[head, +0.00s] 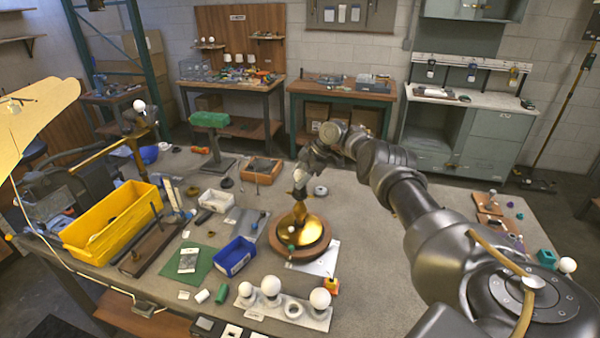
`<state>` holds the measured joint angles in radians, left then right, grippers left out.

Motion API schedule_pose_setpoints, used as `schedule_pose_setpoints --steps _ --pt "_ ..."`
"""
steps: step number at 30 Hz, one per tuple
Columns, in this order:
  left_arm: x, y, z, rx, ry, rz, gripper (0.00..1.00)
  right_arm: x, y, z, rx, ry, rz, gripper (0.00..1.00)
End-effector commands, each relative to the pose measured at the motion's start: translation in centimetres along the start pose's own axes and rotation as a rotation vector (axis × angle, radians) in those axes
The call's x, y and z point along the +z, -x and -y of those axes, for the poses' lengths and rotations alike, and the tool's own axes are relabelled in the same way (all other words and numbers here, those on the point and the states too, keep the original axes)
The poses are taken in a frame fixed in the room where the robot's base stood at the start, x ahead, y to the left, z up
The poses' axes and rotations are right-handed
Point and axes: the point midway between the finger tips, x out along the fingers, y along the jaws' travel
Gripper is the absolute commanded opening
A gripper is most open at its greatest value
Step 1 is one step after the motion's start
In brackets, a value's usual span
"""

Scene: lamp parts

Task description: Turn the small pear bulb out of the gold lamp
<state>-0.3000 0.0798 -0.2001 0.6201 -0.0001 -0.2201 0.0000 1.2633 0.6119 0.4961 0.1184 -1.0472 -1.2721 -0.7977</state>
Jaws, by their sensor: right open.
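The gold lamp (299,228) stands upright on a round wooden base near the middle of the bench. My left gripper is not in view.
A white holder (258,311) with several round white bulbs stands at the front edge. A blue bin (236,256) and a yellow bin (112,222) are to the left. A brass lamp arm with a white bulb (139,105) rises at the back left. Bench right of the lamp is mostly clear.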

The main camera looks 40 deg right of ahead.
Motion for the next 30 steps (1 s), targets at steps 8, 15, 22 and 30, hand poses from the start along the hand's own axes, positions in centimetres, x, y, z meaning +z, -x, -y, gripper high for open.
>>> schedule_pose_setpoints --steps 8,15,22,30 --pt "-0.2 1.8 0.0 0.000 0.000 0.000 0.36 -0.1 0.2 0.0 0.017 -0.029 0.006 0.53" --pt "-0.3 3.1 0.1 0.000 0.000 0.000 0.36 -0.1 0.2 0.1 0.031 -0.053 0.009 0.53" --pt "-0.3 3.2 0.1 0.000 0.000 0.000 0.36 0.1 -0.1 0.0 0.114 -0.179 0.034 0.53" --pt "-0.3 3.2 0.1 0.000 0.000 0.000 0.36 0.0 0.0 0.1 0.136 -0.225 0.036 0.53"
